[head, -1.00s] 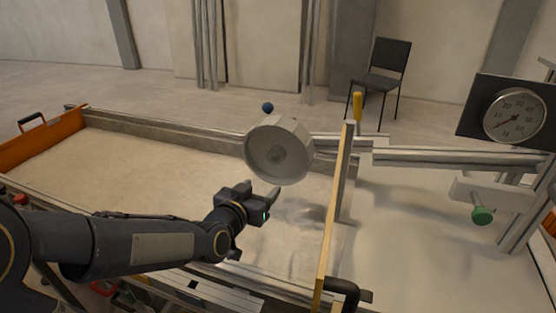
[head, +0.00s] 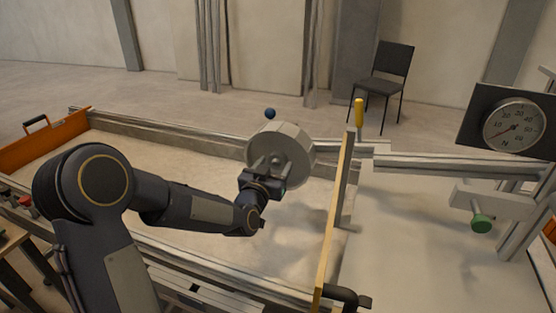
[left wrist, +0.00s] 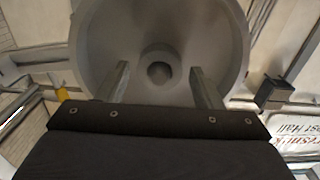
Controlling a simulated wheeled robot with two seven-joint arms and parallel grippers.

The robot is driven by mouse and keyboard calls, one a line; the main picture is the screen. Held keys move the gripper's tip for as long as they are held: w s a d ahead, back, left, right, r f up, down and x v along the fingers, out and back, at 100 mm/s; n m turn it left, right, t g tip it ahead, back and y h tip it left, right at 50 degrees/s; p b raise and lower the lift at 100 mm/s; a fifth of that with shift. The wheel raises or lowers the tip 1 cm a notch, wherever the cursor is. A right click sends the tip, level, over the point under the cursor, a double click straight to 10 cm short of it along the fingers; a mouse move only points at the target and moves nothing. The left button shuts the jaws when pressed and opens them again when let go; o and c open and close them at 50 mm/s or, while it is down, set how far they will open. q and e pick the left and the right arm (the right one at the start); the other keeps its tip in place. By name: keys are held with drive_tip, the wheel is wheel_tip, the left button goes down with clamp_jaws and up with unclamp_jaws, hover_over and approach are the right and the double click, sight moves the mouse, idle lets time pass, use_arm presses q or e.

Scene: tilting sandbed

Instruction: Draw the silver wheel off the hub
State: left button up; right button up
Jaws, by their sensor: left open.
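The silver wheel (head: 298,150) is a broad grey disc with a thick rim, standing on edge above the far side of the sandbed. In the left wrist view the wheel (left wrist: 160,25) fills the upper middle, with a raised hub (left wrist: 160,70) and a dark hole at its centre. My left gripper (head: 268,170) is in front of the wheel's face. Its two fingers (left wrist: 157,84) are open, one on each side of the hub and apart from it. Whether the fingertips touch the wheel face I cannot tell. My right gripper is not in view.
The sandbed (head: 200,165) lies below, with a wooden-edged upright panel (head: 335,220) right of the wheel. A yellow handle (head: 359,112) and a blue ball (head: 270,113) stand near the back rail.

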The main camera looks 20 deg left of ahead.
use_arm(q)
drive_tip(key=shift+w, duration=0.75)
drive_tip(key=shift+c, duration=0.6)
drive_tip(key=c, duration=0.7)
drive_tip(key=shift+r, duration=0.15)
drive_tip(key=shift+c, duration=0.3)
drive_tip(key=shift+b, duration=0.55)
drive_tip(key=shift+s, duration=0.1)
drive_tip(key=shift+s+d+b, duration=0.1)
drive_tip(key=shift+s+b, duration=0.85)
drive_tip(key=shift+s, duration=0.55)
drive_tip(key=shift+s, duration=0.1)
